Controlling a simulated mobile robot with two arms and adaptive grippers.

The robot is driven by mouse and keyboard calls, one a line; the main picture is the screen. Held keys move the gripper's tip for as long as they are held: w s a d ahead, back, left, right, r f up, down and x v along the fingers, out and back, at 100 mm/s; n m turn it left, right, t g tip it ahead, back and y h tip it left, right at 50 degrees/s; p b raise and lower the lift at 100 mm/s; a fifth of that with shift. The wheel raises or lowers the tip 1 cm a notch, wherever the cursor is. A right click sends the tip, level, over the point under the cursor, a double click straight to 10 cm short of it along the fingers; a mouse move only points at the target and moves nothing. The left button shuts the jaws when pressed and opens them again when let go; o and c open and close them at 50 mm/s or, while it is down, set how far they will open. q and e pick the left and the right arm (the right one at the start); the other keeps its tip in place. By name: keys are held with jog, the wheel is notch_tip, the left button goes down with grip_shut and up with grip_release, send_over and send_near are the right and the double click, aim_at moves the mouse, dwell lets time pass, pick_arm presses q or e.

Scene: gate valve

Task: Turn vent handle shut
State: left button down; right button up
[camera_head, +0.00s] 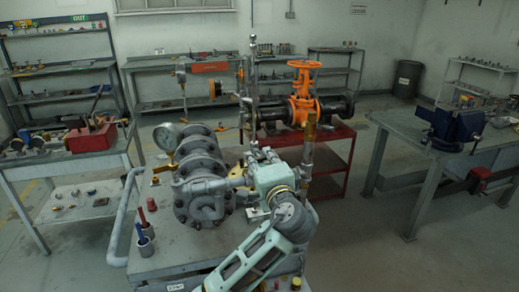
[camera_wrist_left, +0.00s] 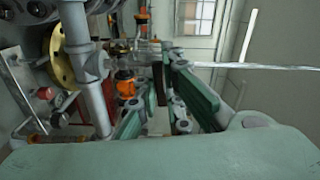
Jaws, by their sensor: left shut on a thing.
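My left gripper (camera_head: 258,153) is at the right end of the grey flanged valve body (camera_head: 205,185), beside an upright pipe. In the left wrist view its two green fingers (camera_wrist_left: 160,112) close around a narrow dark piece (camera_wrist_left: 158,122), which I take to be the vent handle. Its far end and pivot are hidden by the fingers, so I cannot tell its exact angle. In the head view the gripper and wrist cover the handle. My right gripper is not in view.
A pressure gauge (camera_head: 167,135) stands left of the valve body. A brass-topped upright pipe (camera_head: 309,135) is close right of my wrist. An orange valve (camera_head: 303,92) sits behind on a red cart. A cup with tools (camera_head: 145,246) stands at the bench's front left.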

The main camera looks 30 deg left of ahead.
pick_arm(q)
jog(key=shift+m+p, duration=0.7)
jog(key=shift+m, duration=0.1)
jog(key=c, duration=1.9)
grip_release()
jog(key=shift+o, duration=0.2)
jog(key=v, duration=1.2)
jog(key=shift+f, duration=0.15)
